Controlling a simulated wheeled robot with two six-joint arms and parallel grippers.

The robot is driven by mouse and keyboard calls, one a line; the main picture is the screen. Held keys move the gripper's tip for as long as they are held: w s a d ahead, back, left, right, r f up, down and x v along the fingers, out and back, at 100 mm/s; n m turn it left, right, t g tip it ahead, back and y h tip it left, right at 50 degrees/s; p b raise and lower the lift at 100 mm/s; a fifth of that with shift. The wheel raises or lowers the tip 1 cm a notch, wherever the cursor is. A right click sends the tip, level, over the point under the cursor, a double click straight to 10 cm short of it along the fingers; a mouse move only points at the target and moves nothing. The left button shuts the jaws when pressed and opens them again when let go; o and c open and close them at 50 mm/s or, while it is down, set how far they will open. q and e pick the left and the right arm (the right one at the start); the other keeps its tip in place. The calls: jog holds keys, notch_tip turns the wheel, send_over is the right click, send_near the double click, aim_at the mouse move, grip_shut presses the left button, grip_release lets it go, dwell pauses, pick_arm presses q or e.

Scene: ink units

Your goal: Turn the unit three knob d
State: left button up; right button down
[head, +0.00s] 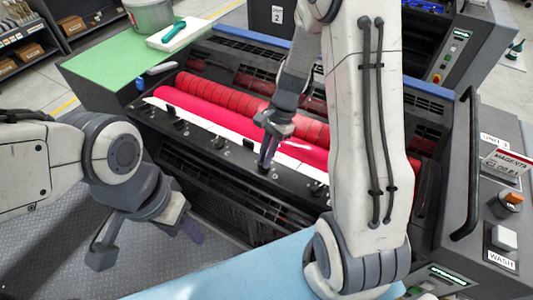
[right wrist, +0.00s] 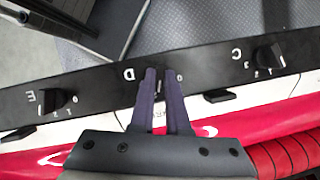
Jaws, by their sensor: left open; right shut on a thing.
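The unit with the magenta sign (head: 508,163) has a black rail (head: 205,137) with several small black knobs along its red roller. In the right wrist view, the rail carries the printed letter D (right wrist: 129,74), with knob E (right wrist: 53,100) to its left and knob C (right wrist: 270,57) to its right. My right gripper (right wrist: 160,73) is shut just beside the letter D, on knob D, which its fingers hide. In the head view my right gripper (head: 267,162) points down onto the rail. My left gripper (head: 188,230) is open and empty, low in front of the unit.
A green top (head: 110,65) with a grey bucket (head: 150,14) and a teal-handled tool (head: 174,32) lies at the back left. A light blue surface (head: 235,275) is at the front. A black handle bar (head: 471,170) and the wash button (head: 504,238) are at the right.

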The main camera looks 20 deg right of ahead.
jog(key=n, duration=0.1)
jog(key=n+p, duration=0.1)
jog(key=n, duration=0.1)
jog(key=n+g+h+p, duration=0.1)
jog(key=shift+w+a+r, duration=0.1)
jog(key=shift+w+r, duration=0.05)
jog(key=shift+w, duration=0.1)
jog(key=n+g+h+p, duration=0.1)
jog(key=n, duration=0.4)
jog(key=shift+w+a, duration=0.1)
jog(key=shift+a, duration=0.05)
jog(key=n+h, duration=0.1)
jog(key=n, duration=0.1)
jog(key=n+h+p, duration=0.1)
jog(key=n, duration=0.1)
jog(key=shift+a+n+g, duration=0.1)
jog(key=shift+n+g, duration=0.2)
jog(key=shift+a+n+h+p, duration=0.15)
jog(key=shift+n+h, duration=0.35)
jog(key=shift+n, duration=0.6)
jog(key=shift+d+n+h+p, duration=0.15)
jog(key=shift+n+h, duration=0.35)
jog(key=shift+n, duration=0.6)
jog(key=shift+a, duration=0.1)
jog(key=c, duration=0.9)
grip_release()
